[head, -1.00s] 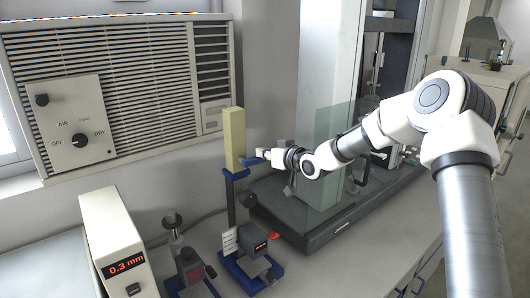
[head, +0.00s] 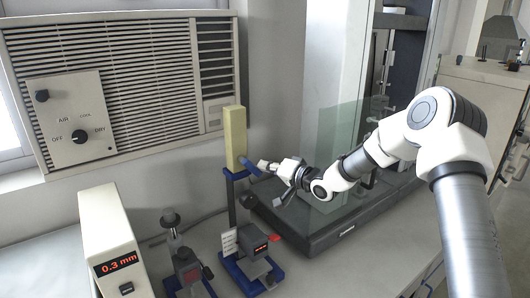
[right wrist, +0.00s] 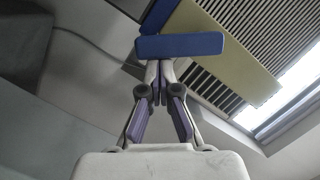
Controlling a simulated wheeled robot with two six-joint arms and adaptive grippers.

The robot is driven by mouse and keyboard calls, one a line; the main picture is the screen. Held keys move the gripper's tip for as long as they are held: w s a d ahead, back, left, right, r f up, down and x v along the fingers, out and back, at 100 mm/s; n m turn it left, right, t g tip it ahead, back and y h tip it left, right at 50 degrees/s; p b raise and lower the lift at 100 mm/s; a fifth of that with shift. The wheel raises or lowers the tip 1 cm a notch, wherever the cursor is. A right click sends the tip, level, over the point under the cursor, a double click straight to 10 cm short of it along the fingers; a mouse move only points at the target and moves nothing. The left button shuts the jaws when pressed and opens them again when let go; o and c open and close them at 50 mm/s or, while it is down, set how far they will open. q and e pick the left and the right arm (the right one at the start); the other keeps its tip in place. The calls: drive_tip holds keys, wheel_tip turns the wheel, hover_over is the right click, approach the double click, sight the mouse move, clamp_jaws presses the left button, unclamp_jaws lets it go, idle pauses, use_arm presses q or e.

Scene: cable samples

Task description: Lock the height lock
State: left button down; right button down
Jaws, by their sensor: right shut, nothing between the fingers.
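My left gripper is out of view.
A white readout box (head: 105,225) showing 0.3 mm stands at front left. A smaller device (head: 186,265) stands beside the stand's base. A dark machine base with a glass panel (head: 340,140) lies right of the stand. A wall air unit (head: 130,70) is behind.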

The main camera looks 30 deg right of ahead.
drive_tip(key=shift+a+f, duration=0.1)
drive_tip(key=shift+f, duration=0.3)
drive_tip(key=shift+a+f, duration=0.1)
idle(0.3)
